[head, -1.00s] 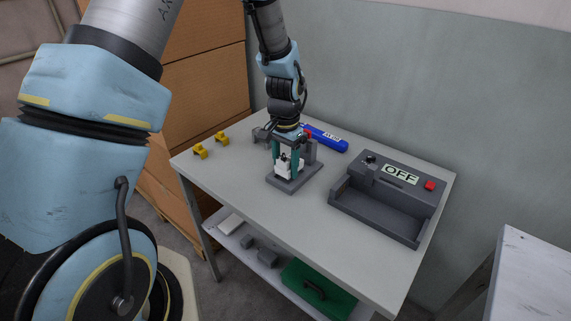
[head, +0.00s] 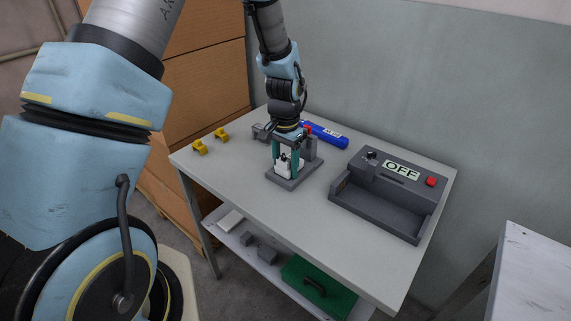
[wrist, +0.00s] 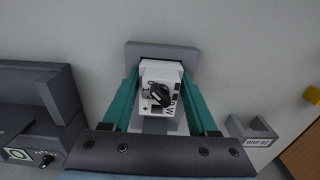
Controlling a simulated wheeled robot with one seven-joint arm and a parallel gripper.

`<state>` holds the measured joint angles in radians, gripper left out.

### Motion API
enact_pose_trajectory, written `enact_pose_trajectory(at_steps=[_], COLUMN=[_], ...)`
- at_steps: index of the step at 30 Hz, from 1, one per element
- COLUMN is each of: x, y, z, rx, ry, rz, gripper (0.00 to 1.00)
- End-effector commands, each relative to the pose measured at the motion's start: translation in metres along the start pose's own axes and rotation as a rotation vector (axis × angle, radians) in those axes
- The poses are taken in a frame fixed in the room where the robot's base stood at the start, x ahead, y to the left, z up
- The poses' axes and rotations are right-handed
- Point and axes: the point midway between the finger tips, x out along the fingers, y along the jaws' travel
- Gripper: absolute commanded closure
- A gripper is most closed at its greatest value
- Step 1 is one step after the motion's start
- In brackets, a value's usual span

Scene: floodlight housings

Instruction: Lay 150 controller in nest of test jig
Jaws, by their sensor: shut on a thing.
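The white controller (wrist: 158,92) has dark print and a black part on its face; the full label cannot be read. It also shows in the head view (head: 283,169), just above or on a grey stand (head: 303,177) with a flat base plate. My gripper (head: 285,168) points down, its two teal fingers shut on the controller's sides. The wrist view shows my gripper (wrist: 160,85) with a finger on either side of it. Whether the controller touches the stand cannot be told. A dark grey jig (head: 378,215) with an OFF display and an open trough stands to the right, its trough empty.
A blue cylinder (head: 328,136) lies behind the stand. A grey labelled bracket (head: 262,131) and two yellow clips (head: 200,147) are at the left. A green case (head: 318,287) lies on the lower shelf. The table (head: 250,197) is clear in front of the stand.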

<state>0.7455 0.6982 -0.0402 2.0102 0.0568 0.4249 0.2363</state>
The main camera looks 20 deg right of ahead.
Motion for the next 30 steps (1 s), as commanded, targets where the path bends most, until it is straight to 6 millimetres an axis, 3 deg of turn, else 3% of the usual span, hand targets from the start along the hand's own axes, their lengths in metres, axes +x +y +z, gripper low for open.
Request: enact_pose_trajectory(at_steps=[5,6,15,24,30], x=[0.000,0.000,0.000,-0.002,-0.027], y=[0.000,0.000,0.000,0.000,0.000], z=[0.000,0.000,0.000,0.000,-0.001], rx=[0.000,0.000,0.000,0.000,0.000], ry=[0.000,0.000,0.000,0.001,0.005], rz=[0.000,0.000,0.000,0.000,-0.001], gripper=[1.00,0.40,0.06,0.06,0.06])
